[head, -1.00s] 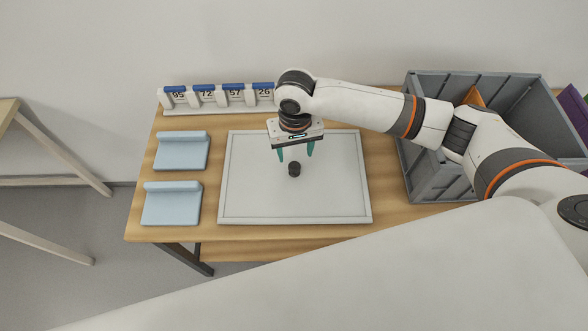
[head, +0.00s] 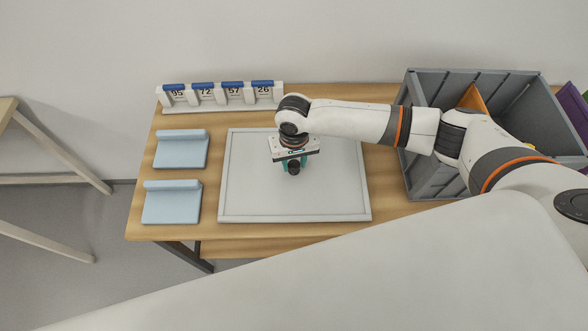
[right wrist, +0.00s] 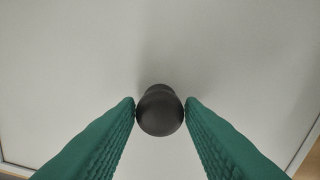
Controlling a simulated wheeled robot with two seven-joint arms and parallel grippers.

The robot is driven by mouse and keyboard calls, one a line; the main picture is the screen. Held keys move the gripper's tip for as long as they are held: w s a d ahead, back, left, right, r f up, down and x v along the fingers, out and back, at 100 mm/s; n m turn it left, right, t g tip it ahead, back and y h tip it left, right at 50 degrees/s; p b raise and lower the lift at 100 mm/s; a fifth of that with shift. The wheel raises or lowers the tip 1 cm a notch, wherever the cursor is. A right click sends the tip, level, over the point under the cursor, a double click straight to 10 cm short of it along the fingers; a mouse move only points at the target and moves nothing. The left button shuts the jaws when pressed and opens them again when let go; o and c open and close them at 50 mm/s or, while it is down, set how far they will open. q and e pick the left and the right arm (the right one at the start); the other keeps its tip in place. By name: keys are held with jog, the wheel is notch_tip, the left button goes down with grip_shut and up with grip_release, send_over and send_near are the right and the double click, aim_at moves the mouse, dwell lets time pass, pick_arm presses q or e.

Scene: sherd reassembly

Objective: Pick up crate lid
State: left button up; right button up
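The crate lid (head: 342,190) is a flat pale grey panel with a raised rim, lying on the wooden table. A small dark round knob (head: 293,168) stands near its middle. My right gripper (head: 294,164) is down at the lid, with its green fingers on both sides of the knob. In the right wrist view the knob (right wrist: 160,111) sits between the two fingertips (right wrist: 160,104), which look closed against its sides. The lid lies flat. My left gripper is not in view.
A grey crate (head: 421,182) stands on the right of the table with an orange piece (head: 471,96) inside. Two light blue rests (head: 180,153) (head: 172,206) lie left of the lid. A numbered rack (head: 220,104) stands behind it. My right arm spans over the crate.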

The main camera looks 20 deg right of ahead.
grip_shut()
